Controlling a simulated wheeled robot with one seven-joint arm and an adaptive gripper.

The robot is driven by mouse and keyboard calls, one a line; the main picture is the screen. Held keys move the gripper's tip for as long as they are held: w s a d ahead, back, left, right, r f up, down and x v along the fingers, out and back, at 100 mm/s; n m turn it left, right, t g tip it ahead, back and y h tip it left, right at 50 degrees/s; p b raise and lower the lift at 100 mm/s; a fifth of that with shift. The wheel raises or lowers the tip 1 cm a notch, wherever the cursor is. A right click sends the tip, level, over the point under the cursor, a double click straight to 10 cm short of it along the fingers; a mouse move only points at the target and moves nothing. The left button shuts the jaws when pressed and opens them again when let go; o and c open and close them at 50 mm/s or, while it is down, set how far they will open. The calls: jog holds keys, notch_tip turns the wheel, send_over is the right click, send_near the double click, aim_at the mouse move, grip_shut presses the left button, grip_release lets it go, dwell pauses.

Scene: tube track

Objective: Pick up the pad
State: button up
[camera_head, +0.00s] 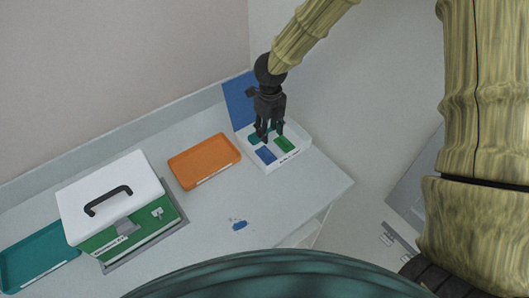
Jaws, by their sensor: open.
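A white box (302,151) with a raised blue lid (240,99) stands at the right end of the table. Inside it are a blue pad (266,155), a green pad (285,144) and a teal piece partly hidden by my gripper. My gripper (269,138) is open and points down over the box, its fingertips by the teal piece. I cannot tell whether they touch anything. Nothing shows held between the fingers.
An orange tray (204,161) lies left of the box. A blue splotch (239,225) is on the table front. A white-lidded green case (125,238) with a black handle and a teal tray (38,258) are at the left. Bare table (310,190) lies in front of the box.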

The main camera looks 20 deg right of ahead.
aim_at(265, 150)
jog(key=shift+s+f+b, duration=0.5)
jog(key=shift+f+b, duration=0.2)
jog(key=shift+f, duration=0.1)
jog(key=f, duration=0.1)
jog(key=w+f+b, duration=0.2)
jog(key=shift+a+f, duration=0.1)
jog(key=shift+f, duration=0.3)
jog(key=shift+s+r, duration=0.1)
jog(key=shift+s, duration=0.45)
jog(key=f+b, duration=0.2)
jog(key=w+a+f+b, duration=0.1)
jog(key=shift+f, duration=0.25)
jog(key=shift+s+f+b, duration=0.15)
jog(key=shift+f+b, duration=0.45)
jog(key=shift+b, duration=0.05)
jog(key=shift+d+f, duration=0.1)
jog(key=shift+f, duration=0.1)
grip_shut()
